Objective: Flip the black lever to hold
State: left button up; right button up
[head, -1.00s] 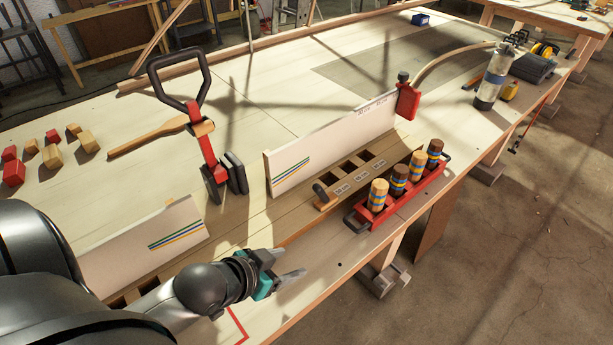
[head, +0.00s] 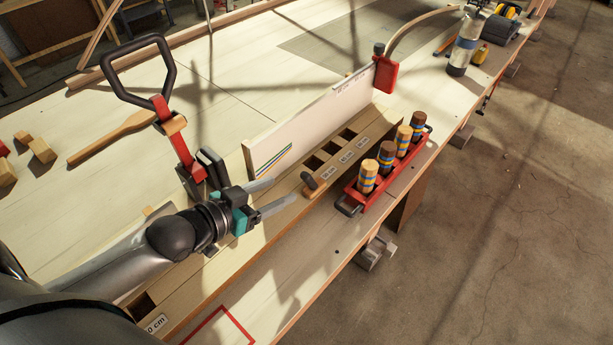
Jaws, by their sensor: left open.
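A red upright arm (head: 174,138) with a large black loop handle (head: 112,92) stands at the upper left of the bench. A black lever-like part (head: 211,165) stands beside its foot; I cannot read any hold mark. My left gripper (head: 284,190) is open and empty, its two grey fingers apart and pointing right. It is just right of and nearer than the black part, in front of the white board's left end. My left wrist and forearm hide part of the bench around the foot. My right gripper is not in view.
A white board (head: 310,118) stands behind a slotted wooden block (head: 350,148). A red rack (head: 385,175) holds several striped wooden pegs near the bench edge. A wooden paddle (head: 110,138) and loose blocks (head: 41,150) lie left. The bench's middle back is clear.

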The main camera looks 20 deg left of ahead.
aim_at(302, 179)
pick_arm(q)
jog(key=b+x, duration=0.1)
jog(key=x, duration=0.9)
jog(key=shift+w+d+f+b, duration=0.1)
jog(key=shift+w+f+b, duration=0.1)
jog(key=shift+b, duration=0.1)
grip_shut()
dwell(1.2)
